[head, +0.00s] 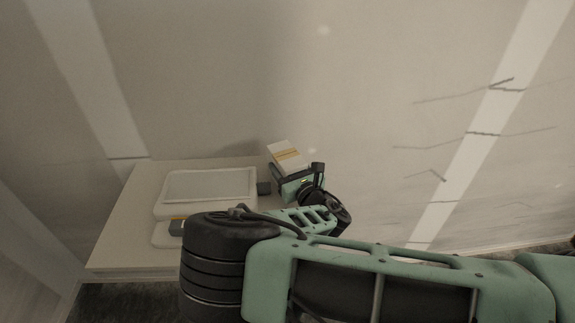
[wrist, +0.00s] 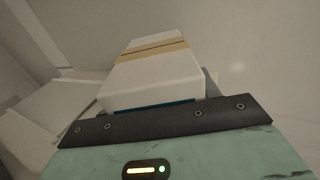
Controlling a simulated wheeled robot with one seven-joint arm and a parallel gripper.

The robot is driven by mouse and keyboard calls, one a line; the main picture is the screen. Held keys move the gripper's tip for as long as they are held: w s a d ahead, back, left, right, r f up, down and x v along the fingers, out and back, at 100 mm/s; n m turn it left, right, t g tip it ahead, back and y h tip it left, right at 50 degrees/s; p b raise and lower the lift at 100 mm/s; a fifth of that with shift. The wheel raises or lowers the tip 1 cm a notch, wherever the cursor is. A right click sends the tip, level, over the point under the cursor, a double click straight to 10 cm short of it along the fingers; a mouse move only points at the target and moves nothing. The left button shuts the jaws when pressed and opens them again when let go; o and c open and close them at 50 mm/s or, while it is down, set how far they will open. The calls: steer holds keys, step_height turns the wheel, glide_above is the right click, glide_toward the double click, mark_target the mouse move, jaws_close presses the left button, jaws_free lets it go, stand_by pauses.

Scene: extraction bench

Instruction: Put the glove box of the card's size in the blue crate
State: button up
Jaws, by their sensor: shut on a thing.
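My gripper (head: 297,172) is shut on a white box (head: 287,155) with a yellow-orange band, held above the right end of the bench. The wrist view shows the same box (wrist: 150,75) tilted beyond the dark gripper edge (wrist: 165,120), with a thin blue strip along its near lower edge. No size marking is readable on it. I see neither a card nor a blue crate in either view.
A pale bench (head: 118,240) stands against the wall. My arm hides the bench's front right. Bare bench shows at left.

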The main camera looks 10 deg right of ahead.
steer(key=o, duration=0.8)
steer(key=shift+f, duration=0.15)
steer(key=shift+c, duration=0.2)
steer(key=o, duration=0.4)
steer(key=shift+r, duration=0.2)
